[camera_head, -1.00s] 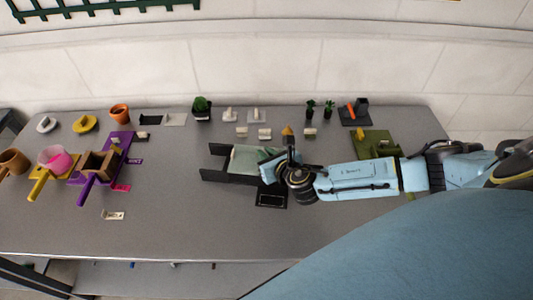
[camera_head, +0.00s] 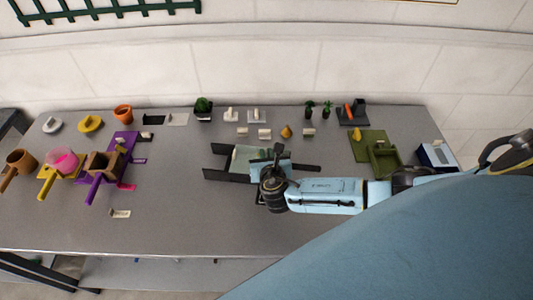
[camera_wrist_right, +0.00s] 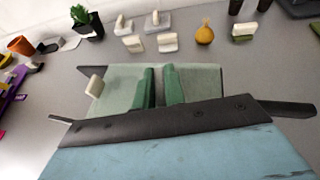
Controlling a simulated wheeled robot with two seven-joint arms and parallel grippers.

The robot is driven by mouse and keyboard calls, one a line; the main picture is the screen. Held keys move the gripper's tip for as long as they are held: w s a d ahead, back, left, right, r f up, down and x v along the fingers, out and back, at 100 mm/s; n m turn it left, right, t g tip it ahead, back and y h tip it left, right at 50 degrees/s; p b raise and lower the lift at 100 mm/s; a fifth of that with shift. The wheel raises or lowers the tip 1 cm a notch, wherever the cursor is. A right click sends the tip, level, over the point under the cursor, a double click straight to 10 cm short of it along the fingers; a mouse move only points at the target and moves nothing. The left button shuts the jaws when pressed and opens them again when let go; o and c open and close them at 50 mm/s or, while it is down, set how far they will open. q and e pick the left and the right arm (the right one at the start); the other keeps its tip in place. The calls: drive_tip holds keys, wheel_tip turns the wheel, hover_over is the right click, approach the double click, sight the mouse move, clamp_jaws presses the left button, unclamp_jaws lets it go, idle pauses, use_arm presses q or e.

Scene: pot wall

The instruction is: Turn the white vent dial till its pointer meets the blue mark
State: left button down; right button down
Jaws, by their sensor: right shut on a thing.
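I cannot make out the white vent dial, its pointer or the blue mark for certain. A round white piece with a raised grip (camera_head: 52,125) sits at the back left. A white box with a bluish face (camera_head: 437,156) stands at the right end. My right gripper (camera_head: 278,153) is over a pale green plate (camera_head: 245,153) between black rails. In the right wrist view, two dark green upright pieces (camera_wrist_right: 160,87), which look like its fingers, stand over the pale green plate (camera_wrist_right: 205,78). What it grips is hidden. My left gripper is not in view.
A yellow round piece (camera_head: 90,123) and an orange pot (camera_head: 123,113) are at the back left. Purple and yellow holders crowd the left. A potted plant (camera_head: 203,108) and small white pieces line the back. An olive tray (camera_head: 378,147) lies right. The front middle is clear.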

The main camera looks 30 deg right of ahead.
drive_tip(key=c, duration=1.5)
unclamp_jaws()
drive_tip(key=shift+o, duration=0.2)
drive_tip(key=v, duration=1.3)
drive_tip(key=shift+s+p, duration=0.15)
drive_tip(key=shift+p, duration=0.3)
drive_tip(key=shift+a, duration=0.1)
